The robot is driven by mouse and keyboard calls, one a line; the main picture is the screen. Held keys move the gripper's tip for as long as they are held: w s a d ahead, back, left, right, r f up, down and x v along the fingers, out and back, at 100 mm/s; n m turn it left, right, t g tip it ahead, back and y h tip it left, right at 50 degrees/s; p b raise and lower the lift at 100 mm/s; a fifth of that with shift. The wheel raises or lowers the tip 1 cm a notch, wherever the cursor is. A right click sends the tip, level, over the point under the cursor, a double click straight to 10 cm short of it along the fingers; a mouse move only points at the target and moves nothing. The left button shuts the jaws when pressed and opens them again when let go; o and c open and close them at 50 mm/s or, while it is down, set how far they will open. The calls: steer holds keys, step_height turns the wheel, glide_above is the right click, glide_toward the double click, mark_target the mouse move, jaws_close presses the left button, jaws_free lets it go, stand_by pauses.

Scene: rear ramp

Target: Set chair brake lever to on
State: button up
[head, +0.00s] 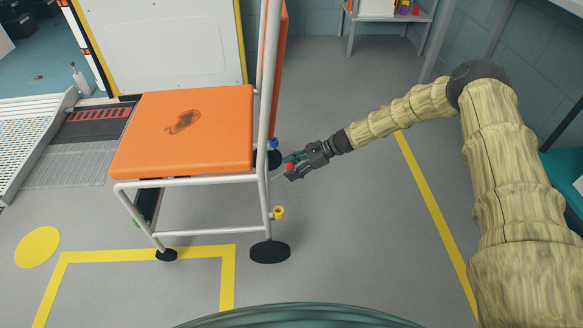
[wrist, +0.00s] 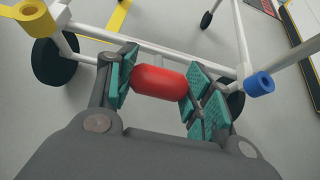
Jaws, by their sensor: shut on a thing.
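The chair (head: 183,125) has an orange seat and back on a white tube frame and stands left of my gripper (head: 291,165) in the head view. A red rounded grip (head: 290,167), which looks like the brake lever's handle, sits between my fingers beside the chair's rear upright. In the wrist view the red grip (wrist: 160,82) lies crosswise between the teal pads of my gripper (wrist: 162,74), which is shut on it. The lever's rod is mostly hidden, and I cannot tell its brake setting.
A blue knob (head: 273,143) and a yellow knob (head: 279,212) stick out from the chair's upright, close to my gripper. Black wheels (head: 270,252) are below. The floor (head: 360,240) to the right is clear. A ramp (head: 40,140) lies at left.

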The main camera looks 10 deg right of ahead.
steer(key=shift+d+f, duration=0.2)
steer(key=o, duration=1.5)
steer(key=shift+c, duration=0.2)
steer(key=shift+r, duration=0.1)
steer(key=v, duration=1.1)
steer(key=shift+d+r, duration=0.25)
steer(key=shift+d, duration=0.1)
